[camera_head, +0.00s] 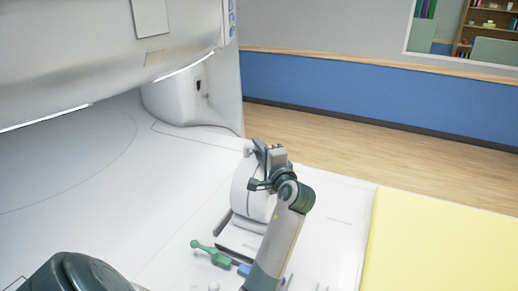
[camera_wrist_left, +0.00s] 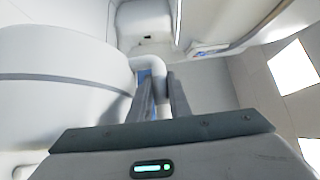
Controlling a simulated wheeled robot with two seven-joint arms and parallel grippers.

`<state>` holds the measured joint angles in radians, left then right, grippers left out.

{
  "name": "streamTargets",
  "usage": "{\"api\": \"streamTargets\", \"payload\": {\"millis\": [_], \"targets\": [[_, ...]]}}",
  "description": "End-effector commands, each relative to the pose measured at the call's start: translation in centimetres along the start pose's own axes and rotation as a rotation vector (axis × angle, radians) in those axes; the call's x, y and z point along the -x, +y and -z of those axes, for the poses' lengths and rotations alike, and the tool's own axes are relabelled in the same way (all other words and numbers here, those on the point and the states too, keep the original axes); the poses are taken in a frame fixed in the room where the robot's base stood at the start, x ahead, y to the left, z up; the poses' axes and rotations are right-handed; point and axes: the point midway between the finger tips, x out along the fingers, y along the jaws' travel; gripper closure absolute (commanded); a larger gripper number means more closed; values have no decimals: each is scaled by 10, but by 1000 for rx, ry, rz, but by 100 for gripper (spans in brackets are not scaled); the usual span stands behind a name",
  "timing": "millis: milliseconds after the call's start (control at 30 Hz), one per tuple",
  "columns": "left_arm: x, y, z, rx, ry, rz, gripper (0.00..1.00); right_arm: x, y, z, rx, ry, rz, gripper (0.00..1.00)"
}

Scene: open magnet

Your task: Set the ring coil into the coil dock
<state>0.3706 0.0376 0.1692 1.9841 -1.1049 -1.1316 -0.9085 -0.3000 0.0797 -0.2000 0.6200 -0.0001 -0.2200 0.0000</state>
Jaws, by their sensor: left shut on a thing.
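The white ring coil (camera_head: 241,196) stands upright in the middle of the head view. It fills the left of the left wrist view (camera_wrist_left: 60,85). My left gripper (camera_head: 258,158) is at its upper edge, shut on the coil's white bent handle (camera_wrist_left: 146,64). A pale, dark-edged tray, seemingly the coil dock (camera_head: 238,239), lies directly below the coil. I cannot tell whether the coil touches or sits in it. My left arm hides the coil's right side and part of the dock. My right gripper is not in view.
A green knobbed piece (camera_head: 209,251) and a blue piece (camera_head: 243,269) lie in front of the dock. The large white magnet housing (camera_head: 90,55) overhangs the left. A yellow pad (camera_head: 430,250) lies to the right. The white surface left of the dock is clear.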

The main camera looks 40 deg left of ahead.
Motion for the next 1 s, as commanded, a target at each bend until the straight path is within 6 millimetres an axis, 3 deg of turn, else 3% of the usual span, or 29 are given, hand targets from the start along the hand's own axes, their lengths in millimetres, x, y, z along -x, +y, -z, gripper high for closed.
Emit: {"api": "streamTargets", "payload": {"millis": [1000], "targets": [[0, 15, 0, 2, 0, 4, 100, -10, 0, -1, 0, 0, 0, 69]]}}
